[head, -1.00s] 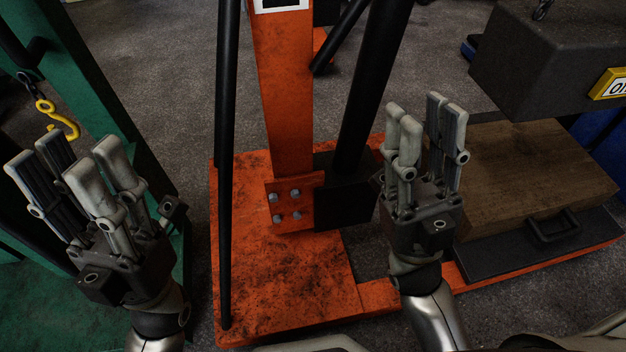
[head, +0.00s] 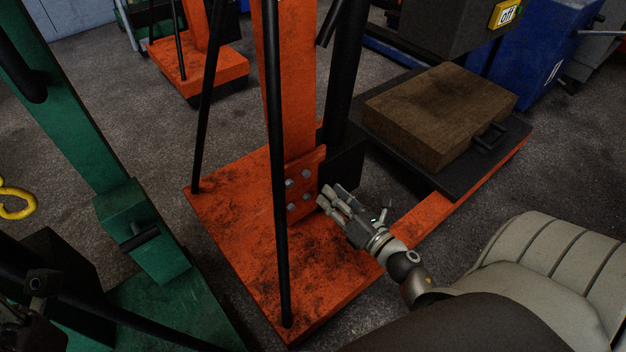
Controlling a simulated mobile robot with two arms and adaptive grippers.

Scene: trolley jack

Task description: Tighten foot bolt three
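Several grey foot bolts (head: 291,184) sit in a square pattern on the orange foot bracket (head: 313,160) at the base of the orange post. Which one is bolt three I cannot tell. My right gripper (head: 329,197) is just right of the bracket, its fingers pointing left toward the right-hand bolts. Its fingertips are very near the lower right bolt (head: 306,196); contact is unclear. The finger gap is too small in view to judge. A dark part of my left gripper (head: 40,285) shows at the lower left edge; its fingers are not clear.
A black rod (head: 275,150) stands in front of the bracket's left side. The orange base plate (head: 235,215) is bare around it. A wooden block (head: 430,115) lies on a black plate at right. A green frame (head: 75,110) stands at left.

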